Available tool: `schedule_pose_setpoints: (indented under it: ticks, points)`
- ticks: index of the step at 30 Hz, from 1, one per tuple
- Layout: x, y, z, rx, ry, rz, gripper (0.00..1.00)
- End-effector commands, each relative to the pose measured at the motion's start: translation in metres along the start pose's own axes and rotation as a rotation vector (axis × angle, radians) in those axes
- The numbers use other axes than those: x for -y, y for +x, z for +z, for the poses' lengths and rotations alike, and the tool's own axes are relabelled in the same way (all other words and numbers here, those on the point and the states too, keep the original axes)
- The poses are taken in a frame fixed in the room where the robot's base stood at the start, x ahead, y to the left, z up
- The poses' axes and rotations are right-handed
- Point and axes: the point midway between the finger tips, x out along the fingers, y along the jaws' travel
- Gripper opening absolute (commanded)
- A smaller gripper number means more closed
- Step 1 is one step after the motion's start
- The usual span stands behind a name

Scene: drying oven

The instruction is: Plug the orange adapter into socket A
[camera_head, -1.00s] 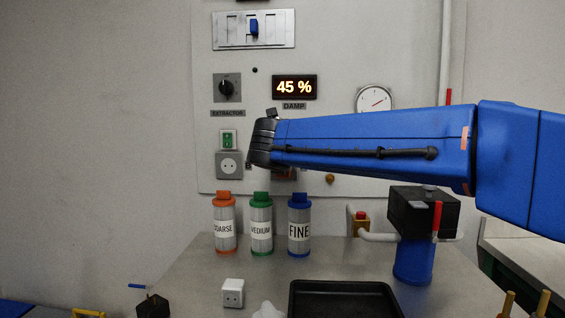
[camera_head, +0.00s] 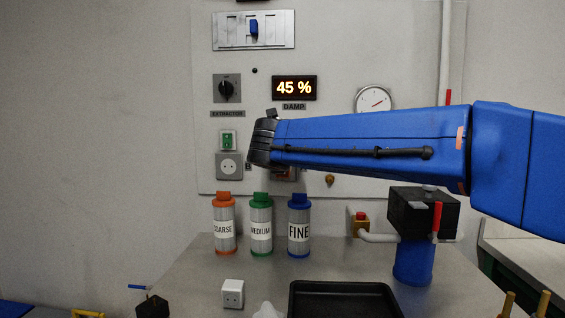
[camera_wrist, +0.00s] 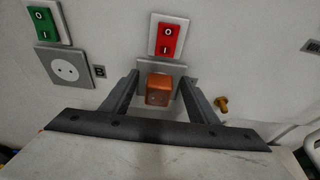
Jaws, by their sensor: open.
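The orange adapter (camera_wrist: 159,90) sits against the grey socket plate (camera_wrist: 150,67) under a red switch (camera_wrist: 168,38) in the wrist view. The plate's socket face and any letter on it are hidden. My gripper (camera_wrist: 160,78) is open, with one finger on each side of the adapter and a visible gap to both. I cannot tell how deep the adapter sits in the socket. In the head view, my arm's dark wrist covers much of this area, and the fingers are not clear there.
Socket B (camera_wrist: 64,68) with a green switch (camera_wrist: 42,23) is to the left and empty. A brass knob (camera_wrist: 221,103) is close to the right. Labelled canisters (camera_head: 261,228), a white socket cube (camera_head: 232,293) and a black tray (camera_head: 345,287) are on the table below.

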Motion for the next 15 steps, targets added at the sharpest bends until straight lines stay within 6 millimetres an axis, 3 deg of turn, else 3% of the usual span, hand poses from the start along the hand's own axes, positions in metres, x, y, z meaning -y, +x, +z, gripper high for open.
schedule_pose_setpoints:
  ticks: [5,15]
  points:
    - [-0.001,-0.023,0.001,0.001,0.001,0.004,0.54]
    - [-0.001,-0.091,0.0,0.001,0.001,0.005,0.54]
